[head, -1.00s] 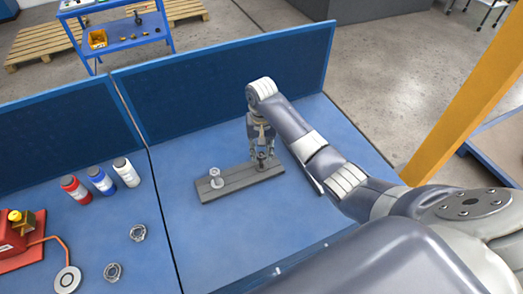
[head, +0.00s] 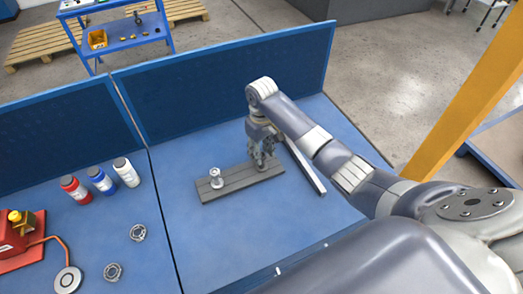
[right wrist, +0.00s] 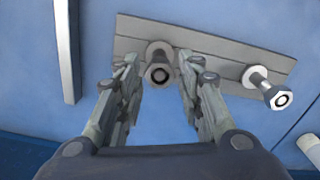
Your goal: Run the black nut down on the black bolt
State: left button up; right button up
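The black bolt with the black nut (right wrist: 159,70) stands on a grey plate (right wrist: 215,62) in the right wrist view, its end facing the camera. Bolt and nut look dark grey there and I cannot tell how far down the nut sits. My right gripper (head: 264,160) is above the right end of the plate (head: 238,182) in the head view and hides most of the black bolt. In the right wrist view its two fingers stand apart on either side of the nut, with blue gaps between. My left gripper is not in view.
A silver bolt with a nut (head: 215,177) stands on the plate's left end. A long grey bar (head: 306,166) lies right of the plate. Several bottles (head: 101,180), two round metal parts (head: 138,233) and a red device (head: 15,240) are at the left. A blue panel (head: 225,85) closes the back.

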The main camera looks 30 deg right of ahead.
jog(key=n, duration=0.4)
jog(key=shift+d, duration=0.1)
jog(key=n, duration=0.8)
jog(key=shift+n, duration=0.4)
jog(key=n, duration=0.4)
grip_shut()
